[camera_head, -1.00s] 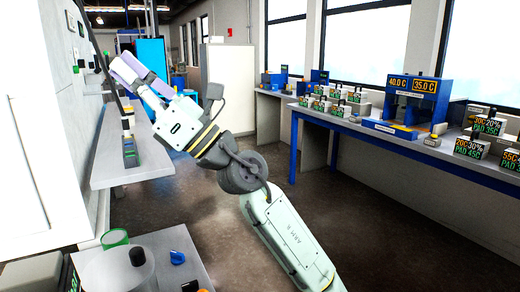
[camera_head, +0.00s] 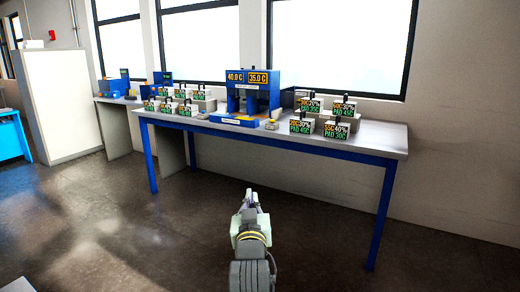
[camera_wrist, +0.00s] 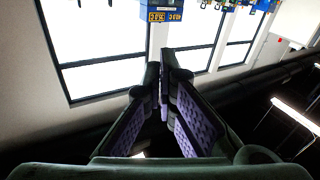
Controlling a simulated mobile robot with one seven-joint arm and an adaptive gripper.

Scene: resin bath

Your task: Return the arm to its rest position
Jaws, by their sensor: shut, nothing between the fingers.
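My gripper (camera_head: 250,193) shows at the bottom middle of the head view, at the end of my arm, over the floor in front of the long bench. In the wrist view my gripper (camera_wrist: 160,85) has its two purple-padded fingers together at the tips, with nothing between them. It touches nothing that I can see. The wrist view appears turned over, with the windows and a blue device in its upper part.
A long bench (camera_head: 335,145) with blue legs stands ahead along the windows. It bears a blue two-display device (camera_head: 252,92) and several labelled boxes (camera_head: 300,126). A white cabinet (camera_head: 62,105) stands at the left. The floor (camera_head: 150,225) around my arm looks clear.

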